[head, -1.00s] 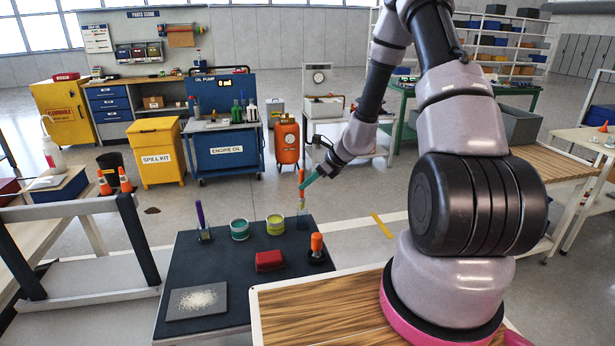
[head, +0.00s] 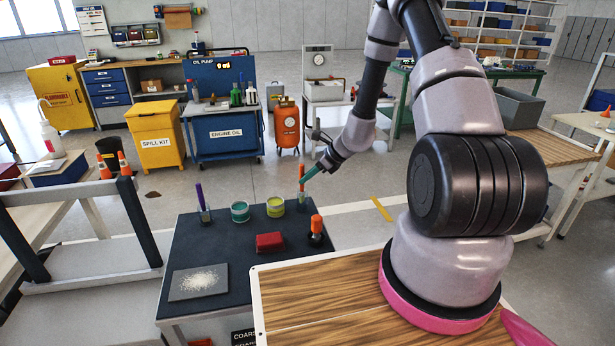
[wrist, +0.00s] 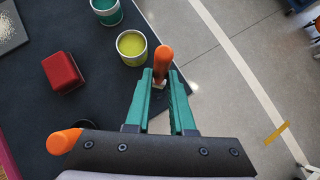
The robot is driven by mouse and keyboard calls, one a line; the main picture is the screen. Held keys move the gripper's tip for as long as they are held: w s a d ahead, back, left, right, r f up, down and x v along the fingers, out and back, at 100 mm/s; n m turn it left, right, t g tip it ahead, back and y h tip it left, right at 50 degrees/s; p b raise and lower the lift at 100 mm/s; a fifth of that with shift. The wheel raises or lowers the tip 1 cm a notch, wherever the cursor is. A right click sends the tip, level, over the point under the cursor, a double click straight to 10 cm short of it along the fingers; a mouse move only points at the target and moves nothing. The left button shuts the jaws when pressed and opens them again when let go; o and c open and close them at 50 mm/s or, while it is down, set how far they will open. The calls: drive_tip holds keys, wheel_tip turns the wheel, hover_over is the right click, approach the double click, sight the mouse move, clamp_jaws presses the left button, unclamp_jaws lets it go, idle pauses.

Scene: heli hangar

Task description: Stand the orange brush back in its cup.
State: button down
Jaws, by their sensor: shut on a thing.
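The orange brush (head: 301,171) is upright in my gripper (head: 309,175) at the far right part of the dark table (head: 225,255). In the wrist view the brush's orange handle (wrist: 163,60) shows between the teal fingertips (wrist: 160,82), which are shut on it. A small clear cup (head: 303,204) stands directly below, near the table's far right edge. The brush's lower end lines up with the cup; whether it is inside the rim I cannot tell. The cup is mostly hidden in the wrist view.
A purple brush (head: 200,196) stands in a clear cup at the left. A teal tin (head: 240,212), a yellow tin (head: 275,206), a red block (head: 269,242) and an orange-topped tool (head: 316,224) stand nearby. A grey plate with pale grains (head: 200,282) lies front left.

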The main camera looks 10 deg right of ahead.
drive_tip(key=c, duration=0.7)
unclamp_jaws()
drive_tip(key=v, duration=1)
drive_tip(key=shift+s+d+r, duration=0.15)
drive_tip(key=shift+d+r, duration=0.1)
drive_tip(key=shift+r, duration=0.05)
